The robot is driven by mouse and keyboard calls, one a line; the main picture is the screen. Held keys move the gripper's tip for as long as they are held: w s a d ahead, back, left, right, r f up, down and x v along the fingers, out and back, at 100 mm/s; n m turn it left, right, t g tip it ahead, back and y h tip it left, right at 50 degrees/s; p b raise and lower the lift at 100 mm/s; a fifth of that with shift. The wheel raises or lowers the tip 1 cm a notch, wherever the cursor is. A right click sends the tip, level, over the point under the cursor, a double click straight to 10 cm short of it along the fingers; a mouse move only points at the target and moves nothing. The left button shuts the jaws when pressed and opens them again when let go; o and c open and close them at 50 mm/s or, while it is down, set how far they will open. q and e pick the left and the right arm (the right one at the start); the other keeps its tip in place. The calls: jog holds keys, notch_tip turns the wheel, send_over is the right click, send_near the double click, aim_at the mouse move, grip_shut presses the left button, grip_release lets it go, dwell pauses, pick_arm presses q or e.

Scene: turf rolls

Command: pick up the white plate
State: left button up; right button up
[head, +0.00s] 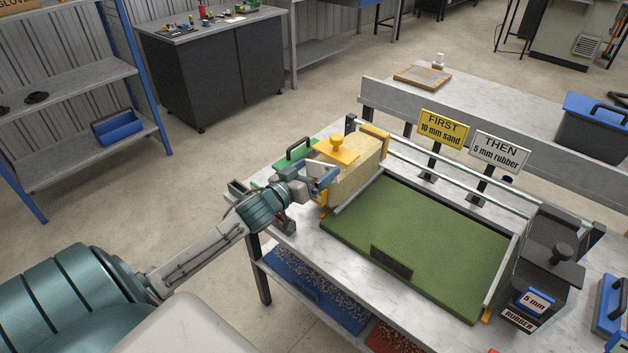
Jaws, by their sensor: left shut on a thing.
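A white plate (498,151) lettered "THEN 5 mm rubber" stands on a dark post behind the green turf tray. A yellow plate (441,129) lettered "FIRST 10 mm sand" stands to its left. My left gripper (326,178) is far left of both plates. It is shut at the near side of a sand-coloured box (364,168) with a yellow knob. The exact part between its fingers is hidden by the gripper. My right gripper is not in view.
Green turf (425,236) fills the middle of the bench, with rails behind it. A dark box (543,262) with labels "5 mm" and "RUBBER" stands at the right end. A blue-lidded bin (592,130) sits at the back right. A green-handled thing (297,151) lies behind my wrist.

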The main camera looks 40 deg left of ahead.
pick_arm(q)
jog(key=s+d+r+b, duration=0.1)
jog(key=s+d, duration=0.3)
jog(key=s, duration=0.2)
jog(key=s+d+b, duration=0.2)
jog(key=s+d, duration=0.2)
jog(key=s, duration=0.3)
jog(key=d+f+n+y, duration=0.1)
jog(key=d+f, duration=0.4)
jog(key=d, duration=0.6)
jog(key=shift+d+f+y, duration=0.3)
jog(key=shift+d, duration=0.05)
jog(key=shift+s, duration=0.1)
jog(key=shift+a, duration=0.15)
dwell(0.4)
jog(key=a+r, duration=0.3)
jog(key=a, duration=0.2)
jog(key=a+r+m+h, duration=0.1)
jog(key=a+r, duration=0.2)
jog(key=a, duration=0.3)
jog(key=shift+s+a+h, duration=0.2)
jog(key=shift+s+h, duration=0.1)
